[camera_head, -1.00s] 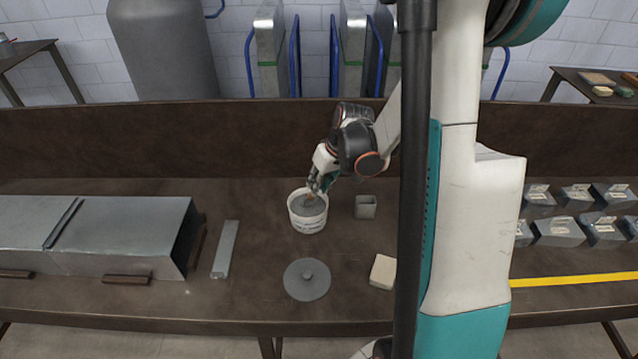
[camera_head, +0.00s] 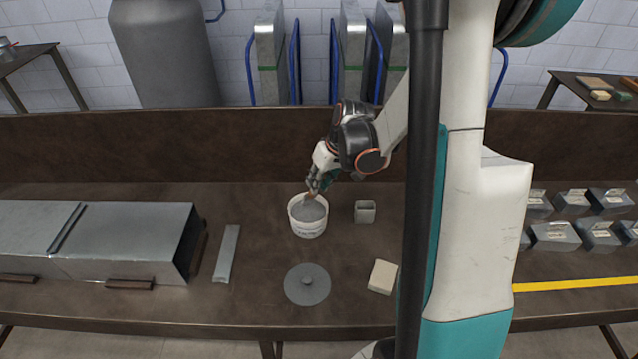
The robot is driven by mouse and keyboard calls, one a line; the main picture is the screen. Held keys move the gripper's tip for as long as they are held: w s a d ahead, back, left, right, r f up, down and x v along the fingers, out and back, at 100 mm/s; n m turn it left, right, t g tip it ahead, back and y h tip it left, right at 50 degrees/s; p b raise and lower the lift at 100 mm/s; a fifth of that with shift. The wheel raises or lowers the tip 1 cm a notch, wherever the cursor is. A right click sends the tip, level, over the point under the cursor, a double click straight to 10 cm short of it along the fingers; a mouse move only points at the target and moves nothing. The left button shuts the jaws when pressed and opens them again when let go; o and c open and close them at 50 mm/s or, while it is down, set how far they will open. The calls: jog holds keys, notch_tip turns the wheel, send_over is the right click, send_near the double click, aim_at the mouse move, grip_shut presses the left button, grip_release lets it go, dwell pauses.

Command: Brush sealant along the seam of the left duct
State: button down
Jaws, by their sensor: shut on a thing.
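The left duct (camera_head: 130,232) is a long grey sheet-metal box at the left of the bench, with its seam (camera_head: 66,228) running across it as a raised band. Brown wooden blocks lie under its edges. A white tub (camera_head: 308,222) of grey sealant (camera_head: 310,211) stands open in the middle. My gripper (camera_head: 314,190) is above the tub's rim, shut on a brush (camera_head: 308,196), of which only a small brown part shows. The brush's lower end is hidden in or over the sealant.
A round grey lid (camera_head: 307,284), a metal strip (camera_head: 227,254), a small square metal cup (camera_head: 365,212) and a pale block (camera_head: 382,277) lie around the tub. Several small metal pieces (camera_head: 555,237) stand at right behind a yellow strip (camera_head: 575,284). A raised back panel (camera_head: 150,148) edges the bench.

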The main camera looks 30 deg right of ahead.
jog(key=shift+r+p, duration=1.05)
jog(key=shift+r, duration=0.9)
jog(key=shift+f, duration=0.15)
